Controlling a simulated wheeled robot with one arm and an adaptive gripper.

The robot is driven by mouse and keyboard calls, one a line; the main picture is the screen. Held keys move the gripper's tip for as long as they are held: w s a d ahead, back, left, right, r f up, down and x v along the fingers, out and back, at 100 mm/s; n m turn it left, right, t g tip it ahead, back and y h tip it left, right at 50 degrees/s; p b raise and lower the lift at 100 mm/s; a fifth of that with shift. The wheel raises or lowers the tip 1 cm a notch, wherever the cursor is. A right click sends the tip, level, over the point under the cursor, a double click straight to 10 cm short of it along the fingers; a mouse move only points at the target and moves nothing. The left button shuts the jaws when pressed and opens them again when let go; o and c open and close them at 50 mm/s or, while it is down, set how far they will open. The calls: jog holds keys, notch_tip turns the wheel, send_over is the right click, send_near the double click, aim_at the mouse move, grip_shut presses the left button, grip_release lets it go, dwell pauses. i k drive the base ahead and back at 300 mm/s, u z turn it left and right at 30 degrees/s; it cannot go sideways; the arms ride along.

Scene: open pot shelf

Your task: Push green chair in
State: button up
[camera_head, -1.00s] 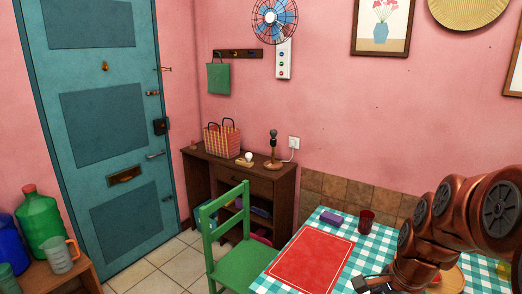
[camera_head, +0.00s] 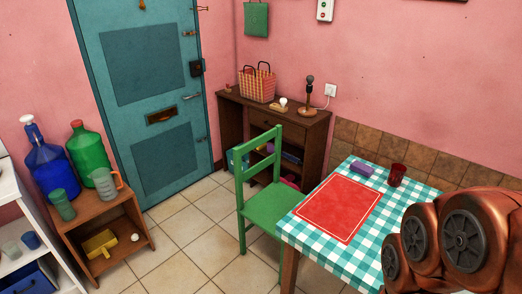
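The green chair (camera_head: 268,204) stands at the left end of the table (camera_head: 284,232), which has a teal checked cloth. Its backrest is on the left, away from the table, and its seat faces the table. The seat's right edge meets the table's left edge in the picture; I cannot tell how far it reaches under. A red placemat (camera_head: 338,208) lies on the table at that end. My copper-coloured arm fills the lower right and hides part of the table. My gripper is not in view.
A wooden desk (camera_head: 262,112) with a basket (camera_head: 257,84) and lamp stands behind the chair. A low wooden shelf (camera_head: 89,216) with bottles stands at left. Tiled floor (camera_head: 185,238) is clear between shelf and chair. A red cup (camera_head: 397,174) and purple block (camera_head: 362,169) are on the table.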

aim_at(269, 207)
jog(key=u, duration=0.75)
jog(key=k, duration=1)
jog(key=u, duration=1.4)
jog(key=i, duration=1.85)
jog(key=z, duration=0.45)
jog(key=i, duration=1.75)
jog(key=z, duration=1.45)
jog(key=i, duration=0.9)
jog(key=z, duration=1.5)
jog(key=i, duration=0.6)
jog(key=z, duration=0.5)
